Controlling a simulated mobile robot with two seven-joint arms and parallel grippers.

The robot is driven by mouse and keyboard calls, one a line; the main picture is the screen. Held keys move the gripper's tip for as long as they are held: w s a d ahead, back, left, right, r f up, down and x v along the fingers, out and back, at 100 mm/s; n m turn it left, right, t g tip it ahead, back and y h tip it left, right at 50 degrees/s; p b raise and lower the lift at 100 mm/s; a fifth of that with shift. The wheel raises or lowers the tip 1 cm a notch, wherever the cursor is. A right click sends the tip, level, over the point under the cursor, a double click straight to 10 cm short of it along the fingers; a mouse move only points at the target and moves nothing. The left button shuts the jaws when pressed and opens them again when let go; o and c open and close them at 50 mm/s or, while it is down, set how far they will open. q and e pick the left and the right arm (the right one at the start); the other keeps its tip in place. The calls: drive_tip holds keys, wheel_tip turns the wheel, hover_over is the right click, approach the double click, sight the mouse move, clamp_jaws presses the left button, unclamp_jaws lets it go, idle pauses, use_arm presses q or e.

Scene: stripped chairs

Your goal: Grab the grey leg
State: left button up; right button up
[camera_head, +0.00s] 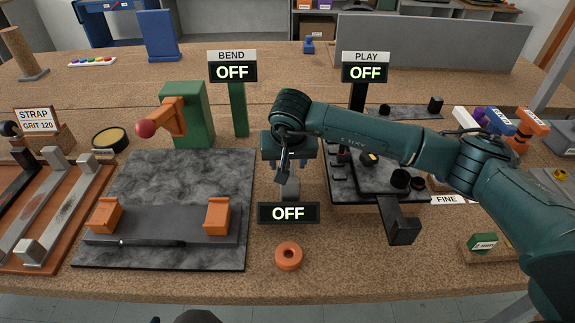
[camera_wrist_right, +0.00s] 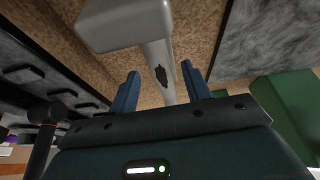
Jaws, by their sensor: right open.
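My right gripper (camera_head: 285,172) hangs over the middle of the bench, pointing down. In the right wrist view its two blue fingers (camera_wrist_right: 160,93) are apart. A grey leg (camera_wrist_right: 161,72) with a thick grey block at its far end shows between and beyond the fingers, with a dark mark on its shaft. I cannot tell whether either finger touches it. In the head view only a small grey part (camera_head: 291,188) shows beneath the gripper, behind an OFF sign. My left gripper is not in view.
At the left, a wooden rack (camera_head: 62,222) holds grey and dark bars. A dark stone slab (camera_head: 180,170) carries a bar with orange blocks. The OFF sign (camera_head: 288,213) and an orange ring (camera_head: 289,256) are in front. A green post-mounted BEND sign (camera_head: 237,105) stands behind.

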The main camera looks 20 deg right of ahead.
drive_tip(key=shift+x, duration=0.95)
drive_tip(key=shift+r, duration=0.15)
clamp_jaws()
